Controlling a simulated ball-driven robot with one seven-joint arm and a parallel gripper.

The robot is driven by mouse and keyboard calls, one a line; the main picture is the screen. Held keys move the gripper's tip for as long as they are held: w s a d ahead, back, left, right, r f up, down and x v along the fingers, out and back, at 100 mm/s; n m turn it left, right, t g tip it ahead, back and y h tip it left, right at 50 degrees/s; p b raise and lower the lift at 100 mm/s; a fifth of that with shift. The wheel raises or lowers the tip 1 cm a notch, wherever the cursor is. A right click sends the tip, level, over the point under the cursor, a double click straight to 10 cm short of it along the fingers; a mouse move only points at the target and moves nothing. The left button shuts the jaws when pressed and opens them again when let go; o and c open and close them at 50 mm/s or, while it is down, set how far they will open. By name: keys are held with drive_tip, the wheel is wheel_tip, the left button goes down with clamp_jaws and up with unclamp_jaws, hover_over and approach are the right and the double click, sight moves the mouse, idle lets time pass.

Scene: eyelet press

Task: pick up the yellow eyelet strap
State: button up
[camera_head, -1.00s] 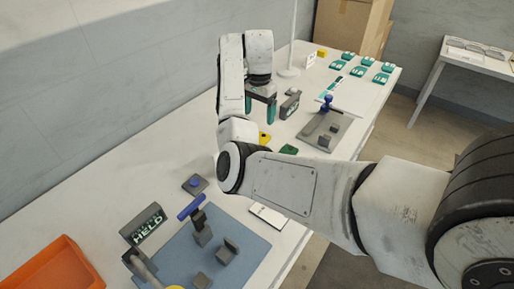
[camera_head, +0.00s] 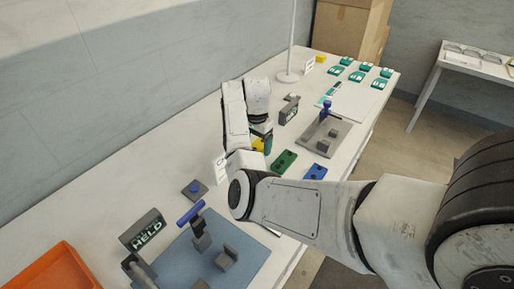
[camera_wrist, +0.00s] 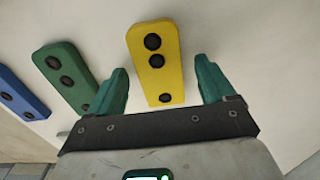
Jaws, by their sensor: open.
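The yellow eyelet strap (camera_wrist: 155,83) lies on the white table, a flat rounded bar with dark round eyelets. In the wrist view it sits between the two green fingers of my gripper (camera_wrist: 161,88), with gaps on both sides. My gripper is open and holds nothing. In the head view my gripper (camera_head: 262,134) is low over the table, and the strap (camera_head: 258,144) is partly hidden behind it and my arm.
A green strap (camera_wrist: 68,77) lies close to the left of the yellow one in the wrist view, with a blue strap (camera_wrist: 20,95) beyond it. A grey fixture (camera_head: 325,142) stands farther right. An orange bin (camera_head: 62,270) and a blue mat (camera_head: 245,252) are nearer.

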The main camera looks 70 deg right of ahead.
drive_tip(key=shift+c, duration=0.2)
drive_tip(key=c, duration=1.1)
drive_tip(key=shift+r, duration=0.15)
